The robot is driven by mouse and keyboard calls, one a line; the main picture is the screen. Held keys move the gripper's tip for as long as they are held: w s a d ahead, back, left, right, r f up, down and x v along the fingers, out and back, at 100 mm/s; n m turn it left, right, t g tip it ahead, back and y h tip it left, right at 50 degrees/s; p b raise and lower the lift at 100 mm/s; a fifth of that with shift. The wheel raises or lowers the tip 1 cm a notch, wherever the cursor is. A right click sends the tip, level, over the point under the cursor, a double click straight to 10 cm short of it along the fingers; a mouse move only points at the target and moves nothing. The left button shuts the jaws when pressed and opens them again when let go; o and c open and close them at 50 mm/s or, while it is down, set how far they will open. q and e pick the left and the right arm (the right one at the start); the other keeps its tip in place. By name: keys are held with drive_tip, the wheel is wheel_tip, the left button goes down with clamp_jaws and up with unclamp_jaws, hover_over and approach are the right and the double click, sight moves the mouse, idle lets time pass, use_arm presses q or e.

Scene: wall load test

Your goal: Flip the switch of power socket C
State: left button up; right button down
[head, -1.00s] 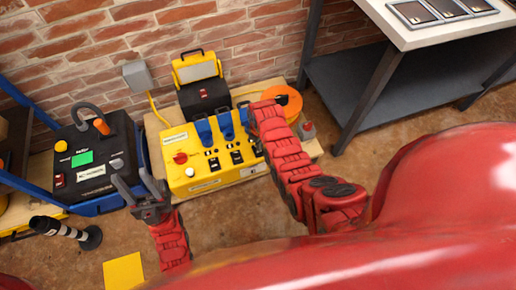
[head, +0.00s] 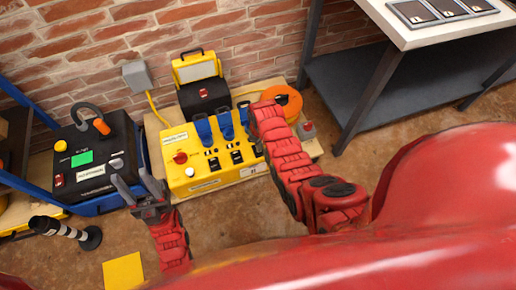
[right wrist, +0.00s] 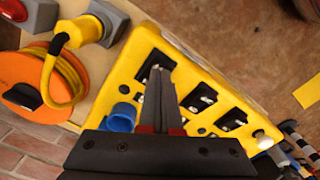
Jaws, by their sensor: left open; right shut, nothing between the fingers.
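The yellow power box (head: 203,178) stands on a wooden board by the brick wall, with a row of black switches and blue plugs on top. The letters of its sockets are too small to read. In the right wrist view three black switches show: an end one (right wrist: 148,60) nearest the orange reel, a middle one (right wrist: 200,98) and a far one (right wrist: 232,119). My right gripper (right wrist: 158,72) is shut and empty, its tips over the end switch; contact cannot be told. In the head view my right arm hides that end. My left gripper (head: 133,179) is open and empty, left of the box.
A black case (head: 90,165) with a green screen stands left of the box. A yellow-and-black unit (head: 203,93) stands behind it. An orange cable reel (head: 289,104) and a blue plug (right wrist: 122,117) lie close to my right gripper. A workbench (head: 430,25) stands at the right.

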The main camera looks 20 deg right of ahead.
drive_tip(key=shift+f+b, duration=0.5)
drive_tip(key=shift+f, duration=0.4)
drive_tip(key=shift+r, duration=0.1)
wheel_tip(320, 180, up, 7)
drive_tip(key=p, duration=0.6)
idle(0.3)
idle(0.4)
